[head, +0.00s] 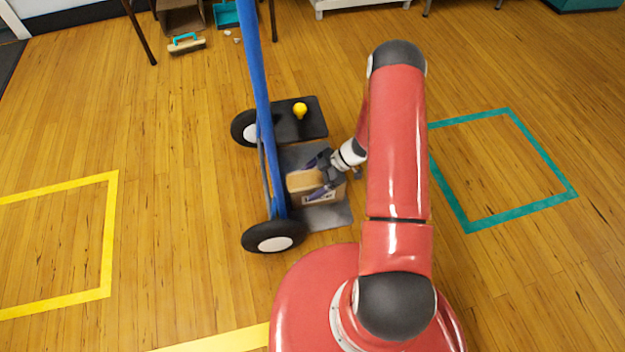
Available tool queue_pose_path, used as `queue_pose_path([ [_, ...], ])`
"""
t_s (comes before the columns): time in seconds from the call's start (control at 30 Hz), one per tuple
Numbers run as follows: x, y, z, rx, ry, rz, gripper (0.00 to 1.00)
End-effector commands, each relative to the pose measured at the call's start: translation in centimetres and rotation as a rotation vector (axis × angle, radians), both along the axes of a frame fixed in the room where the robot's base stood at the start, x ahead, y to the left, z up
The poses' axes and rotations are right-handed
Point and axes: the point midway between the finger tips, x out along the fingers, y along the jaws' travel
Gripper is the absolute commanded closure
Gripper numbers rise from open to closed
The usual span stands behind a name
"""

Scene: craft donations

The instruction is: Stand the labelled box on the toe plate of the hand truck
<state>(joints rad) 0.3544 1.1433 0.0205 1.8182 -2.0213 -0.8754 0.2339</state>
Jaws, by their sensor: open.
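The hand truck (258,95) has a blue frame, two black wheels and a grey toe plate (335,217) low on its right side. The labelled box (302,181) is a small brown carton with a pale label on its front side. It appears to rest on the toe plate, close to the blue frame. My gripper (321,175) is open, with its purple fingers around the box, one at the far side and one at the near side. Whether the fingers touch the box is too small to tell. Part of the box's right side is hidden by the gripper.
A dark flat panel (312,130) with a yellow bulb-shaped object (300,110) lies beside the far wheel. A brush (186,46) and a teal dustpan (226,14) lie at the back. Yellow (112,235) and teal (450,192) taped outlines mark clear floor on both sides.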

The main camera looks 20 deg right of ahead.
Motion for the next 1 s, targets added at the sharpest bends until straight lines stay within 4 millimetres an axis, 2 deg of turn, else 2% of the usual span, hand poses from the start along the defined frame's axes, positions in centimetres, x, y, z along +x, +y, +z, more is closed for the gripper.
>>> queue_pose_path([
  [0.17,0.0,-0.2,0.3,0.0,-0.001,-0.001,0.15],
  [0.27,0.0,-1.0,1.0,-0.001,-0.001,0.0,0.15],
  [0.6,-0.3,-6.2,5.8,-0.001,-0.001,-0.001,0.15],
  [0.87,-0.4,-8.5,8.0,-0.001,-0.001,-0.001,0.15],
  [0.93,0.2,-8.8,8.7,-0.014,-0.019,-0.016,0.15],
  [1.0,1.9,-9.0,10.2,-0.051,-0.067,-0.054,0.15],
])
